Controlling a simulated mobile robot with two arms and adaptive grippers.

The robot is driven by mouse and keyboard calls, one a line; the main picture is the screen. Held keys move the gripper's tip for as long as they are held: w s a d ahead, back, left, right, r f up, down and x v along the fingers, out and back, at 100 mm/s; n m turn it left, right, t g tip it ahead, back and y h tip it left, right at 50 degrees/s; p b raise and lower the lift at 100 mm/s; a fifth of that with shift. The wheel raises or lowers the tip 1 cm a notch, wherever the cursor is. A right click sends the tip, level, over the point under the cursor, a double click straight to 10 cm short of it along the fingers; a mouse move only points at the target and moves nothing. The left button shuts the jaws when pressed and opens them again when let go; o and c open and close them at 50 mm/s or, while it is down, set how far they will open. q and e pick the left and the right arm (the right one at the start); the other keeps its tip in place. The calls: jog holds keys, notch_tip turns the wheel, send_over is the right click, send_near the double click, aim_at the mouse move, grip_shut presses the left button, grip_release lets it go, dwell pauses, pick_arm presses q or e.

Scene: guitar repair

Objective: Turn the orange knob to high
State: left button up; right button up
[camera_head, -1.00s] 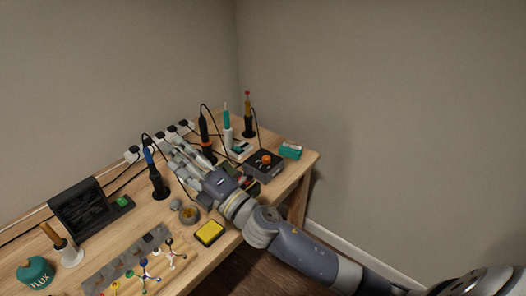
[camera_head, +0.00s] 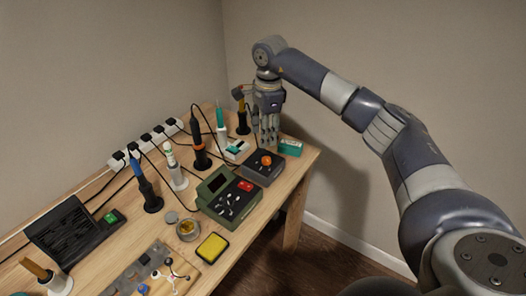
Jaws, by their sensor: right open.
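The orange knob (camera_head: 266,160) sits on top of a dark grey box (camera_head: 254,174) near the right end of the workbench. My right gripper (camera_head: 267,141) points down just behind the knob, with its fingers apart and nothing seen between them. In the picture its fingertips end just above the knob. I cannot tell how far apart in depth they are, or whether they touch the box. The knob is in full view, but its setting marks are too small to read. My left gripper is not in view.
A teal box (camera_head: 290,147) is right of the grey box. A green device with a red button (camera_head: 228,198) is to its left. Several soldering irons in stands, such as the orange-banded one (camera_head: 199,143), and cables crowd the back. A yellow sponge (camera_head: 212,248) lies near the front edge.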

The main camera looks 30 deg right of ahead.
aim_at(267, 159)
jog(key=f, duration=0.3)
jog(key=f+p, duration=0.1)
jog(key=f, duration=0.3)
jog(key=d+f, duration=0.1)
jog(key=f, duration=0.2)
jog(key=shift+w+f, duration=0.15)
jog(key=shift+f, duration=0.05)
grip_shut()
